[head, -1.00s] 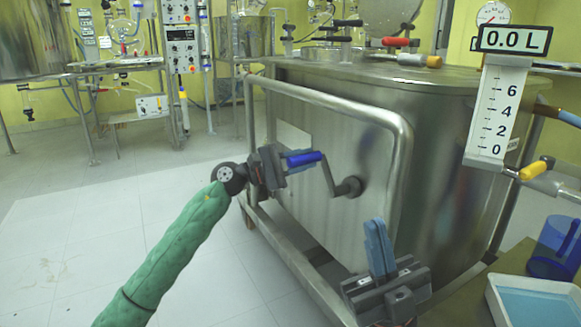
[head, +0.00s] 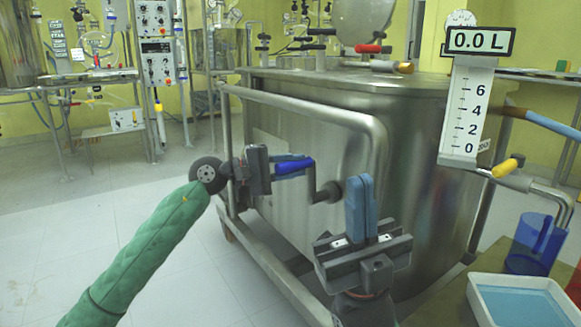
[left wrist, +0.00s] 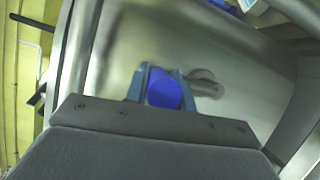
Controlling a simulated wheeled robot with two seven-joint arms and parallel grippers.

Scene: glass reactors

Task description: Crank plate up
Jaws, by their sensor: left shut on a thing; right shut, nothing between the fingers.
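A crank with a blue handle (head: 292,167) sticks out from the side of a large steel reactor vessel (head: 305,145). Its grey arm (head: 316,188) hangs down from the handle to a round hub (head: 333,190), so the handle is above and left of the hub. My left gripper (head: 300,161) is shut on the blue handle. In the left wrist view the handle's round end (left wrist: 164,90) shows between the two fingers. My right gripper (head: 361,206) is shut and empty, pointing up in front of the vessel, right of the crank. No plate can be made out.
A steel guard rail (head: 300,104) runs around the vessel's near side, close to my left gripper. A gauge (head: 470,105) reads 0.0 L. A white tray (head: 478,311) and a blue jug (head: 527,247) stand at the lower right.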

